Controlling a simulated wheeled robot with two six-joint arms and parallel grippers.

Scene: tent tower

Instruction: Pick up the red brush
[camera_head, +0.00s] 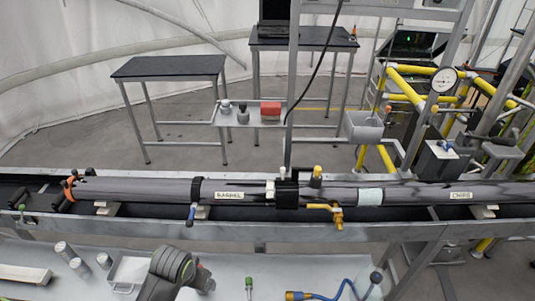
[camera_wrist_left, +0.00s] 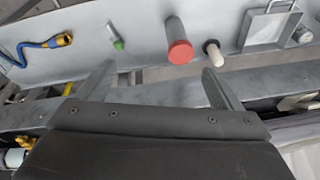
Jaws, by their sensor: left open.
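In the left wrist view, a grey cylinder with a red end (camera_wrist_left: 179,52) is on the pale bench; it may be the red brush, but bristles are not clear. My left gripper (camera_wrist_left: 160,82) is open, with its two fingers spread and nothing between them. The red-ended piece is beyond the fingertips, between them and towards the right finger. In the head view I cannot make out this piece; my left arm covers part of the bench there. My right gripper is in neither view.
A dark-and-white piece (camera_wrist_left: 212,52), green-tipped piece (camera_wrist_left: 118,44), white tray (camera_wrist_left: 270,27) and blue hose (camera_wrist_left: 38,44) lie nearby. A long labelled tube (camera_head: 245,190) crosses behind the bench. A red block (camera_head: 270,108) sits on a far shelf.

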